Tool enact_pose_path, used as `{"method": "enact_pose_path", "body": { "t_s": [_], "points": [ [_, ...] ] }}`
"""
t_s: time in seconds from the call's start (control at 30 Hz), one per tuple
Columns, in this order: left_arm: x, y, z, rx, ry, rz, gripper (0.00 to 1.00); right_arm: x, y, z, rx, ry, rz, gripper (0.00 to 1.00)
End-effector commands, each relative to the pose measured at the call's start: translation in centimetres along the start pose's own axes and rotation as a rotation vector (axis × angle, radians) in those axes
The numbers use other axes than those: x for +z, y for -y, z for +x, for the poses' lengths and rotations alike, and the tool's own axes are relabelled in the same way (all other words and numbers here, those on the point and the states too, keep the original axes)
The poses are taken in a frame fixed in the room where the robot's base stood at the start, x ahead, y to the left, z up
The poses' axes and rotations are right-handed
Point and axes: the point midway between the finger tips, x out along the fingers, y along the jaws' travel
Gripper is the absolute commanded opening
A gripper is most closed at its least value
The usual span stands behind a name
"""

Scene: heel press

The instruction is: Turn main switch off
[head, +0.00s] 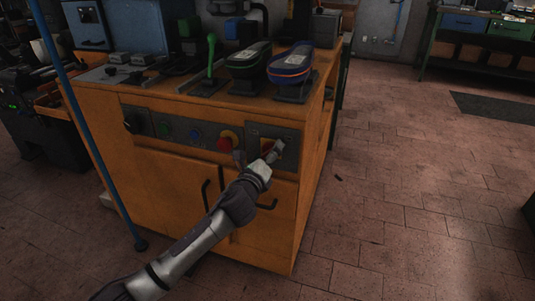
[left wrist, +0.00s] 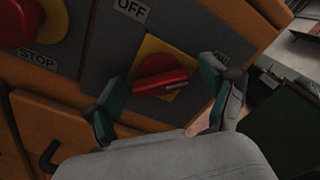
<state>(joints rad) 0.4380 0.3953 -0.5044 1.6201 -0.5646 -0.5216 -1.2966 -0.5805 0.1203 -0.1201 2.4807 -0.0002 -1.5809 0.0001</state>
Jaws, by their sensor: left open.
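The main switch (left wrist: 158,72) is a red rotary knob on a yellow plate, set in a grey panel on the orange machine's front. In the left wrist view, an OFF label (left wrist: 131,9) is above it and a partly covered ON label (left wrist: 221,52) is to its right. The knob's white mark lies at its right end, on the ON side. My left gripper (head: 274,153) is in front of the switch in the head view. In the wrist view its open fingers (left wrist: 168,102) stand on either side of the knob. I cannot tell whether they touch it.
A red stop button (head: 229,140) on a yellow ring sits left of the switch. Cabinet doors with dark handles (head: 206,194) are below. Two shoe forms (head: 290,64) and a green lever (head: 211,55) stand on top.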

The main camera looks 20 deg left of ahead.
Motion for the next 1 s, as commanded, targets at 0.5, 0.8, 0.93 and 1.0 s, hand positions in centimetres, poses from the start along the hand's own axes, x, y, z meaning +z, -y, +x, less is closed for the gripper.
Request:
{"method": "enact_pose_path", "body": {
  "t_s": [0.5,0.8,0.93,1.0],
  "points": [
    [0.0,0.0,-0.1,0.001,0.000,-0.002,0.23,0.0,0.0,0.0,0.000,0.000,0.000,0.25],
    [0.0,-0.1,-0.1,0.003,-0.001,-0.080,0.23,-0.1,0.0,-0.3,0.000,0.000,0.000,0.25],
    [0.0,0.0,-0.1,0.002,-0.001,-0.164,0.23,-0.3,0.0,-0.8,0.000,-0.002,0.000,0.25],
    [0.0,-0.1,-0.1,0.003,0.000,-0.221,0.23,-0.4,0.0,0.3,-0.001,0.002,0.001,0.25]
  ]
}}
